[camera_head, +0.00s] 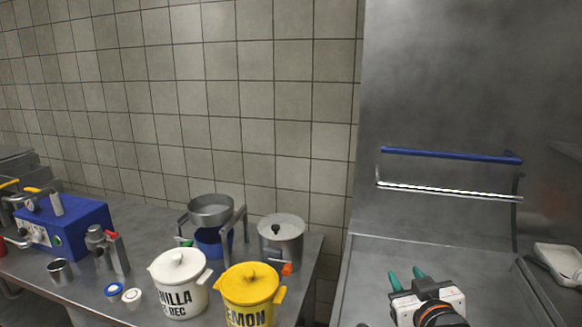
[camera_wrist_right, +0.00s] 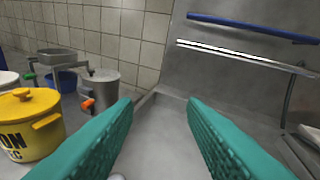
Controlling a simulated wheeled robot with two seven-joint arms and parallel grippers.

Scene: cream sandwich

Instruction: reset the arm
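My right gripper (camera_head: 406,273) shows at the lower right of the head view, with its white and black wrist below two green fingers. In the right wrist view its green fingers (camera_wrist_right: 160,105) stand wide apart with nothing between them. It is over the bare steel surface (camera_head: 370,262), apart from the pots. My left gripper is in neither view.
Left of my right gripper, the steel counter (camera_head: 95,298) holds a yellow lidded pot (camera_head: 248,290), a white lidded pot (camera_head: 179,283), a metal pot (camera_head: 281,243) and a blue machine (camera_head: 65,229). A blue rail (camera_head: 450,155) crosses the steel back panel. A white tray (camera_head: 562,262) sits far right.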

